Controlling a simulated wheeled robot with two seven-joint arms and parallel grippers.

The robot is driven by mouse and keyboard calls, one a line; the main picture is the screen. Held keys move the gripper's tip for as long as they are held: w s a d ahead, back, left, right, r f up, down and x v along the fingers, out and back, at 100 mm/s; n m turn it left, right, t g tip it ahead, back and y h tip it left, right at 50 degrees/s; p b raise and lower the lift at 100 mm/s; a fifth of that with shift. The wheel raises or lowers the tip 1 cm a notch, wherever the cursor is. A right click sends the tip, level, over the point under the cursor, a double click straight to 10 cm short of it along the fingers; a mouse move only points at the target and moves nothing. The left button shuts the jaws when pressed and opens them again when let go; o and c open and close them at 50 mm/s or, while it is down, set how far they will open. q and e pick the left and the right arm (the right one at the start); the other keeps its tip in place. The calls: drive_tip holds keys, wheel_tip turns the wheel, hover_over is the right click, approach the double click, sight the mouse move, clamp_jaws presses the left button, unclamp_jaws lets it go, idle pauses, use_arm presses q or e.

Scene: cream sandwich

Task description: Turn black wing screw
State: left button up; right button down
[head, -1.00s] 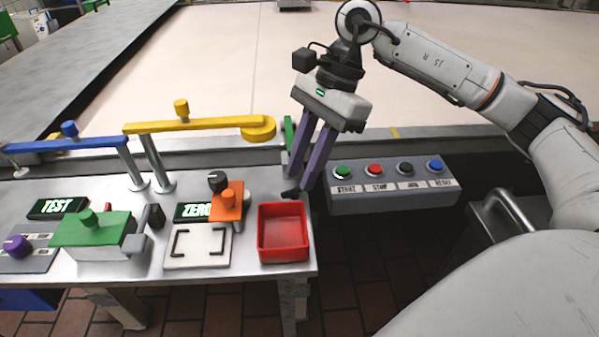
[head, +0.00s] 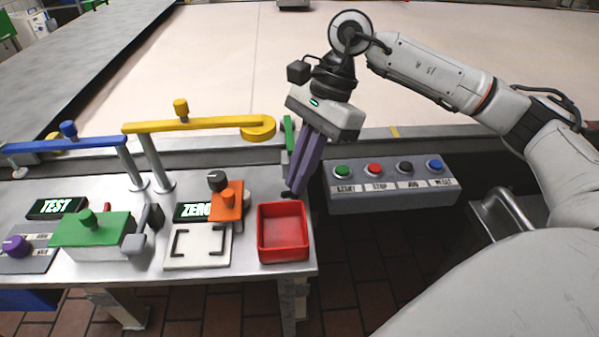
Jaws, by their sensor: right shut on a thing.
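The black wing screw (head: 287,194) is a small dark piece low behind the red tray, at the tips of my right gripper. My right gripper (head: 296,189) points down with its purple fingers close together, shut on the wing screw. The fingers hide most of it, so I cannot tell its angle. My left gripper is not in view.
The red tray (head: 305,225) stands just in front of the fingertips. An upright green bar (head: 288,134) is close to the left of the fingers. A grey button box (head: 370,203) is to the right. An orange block (head: 227,210) with a black knob (head: 217,179) is to the left.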

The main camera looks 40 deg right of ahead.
drive_tip(key=shift+w+n+g+b, duration=0.15)
drive_tip(key=shift+n+g+b, duration=0.3)
drive_tip(key=shift+n, duration=0.9)
drive_tip(key=shift+w+n+g+b, duration=0.2)
drive_tip(key=shift+n+g, duration=0.35)
drive_tip(key=shift+n, duration=0.8)
drive_tip(key=shift+h, duration=0.3)
drive_tip(key=c, duration=1.9)
unclamp_jaws()
drive_tip(key=p+v, duration=0.2)
drive_tip(key=v, duration=0.8)
drive_tip(key=shift+r, duration=0.15)
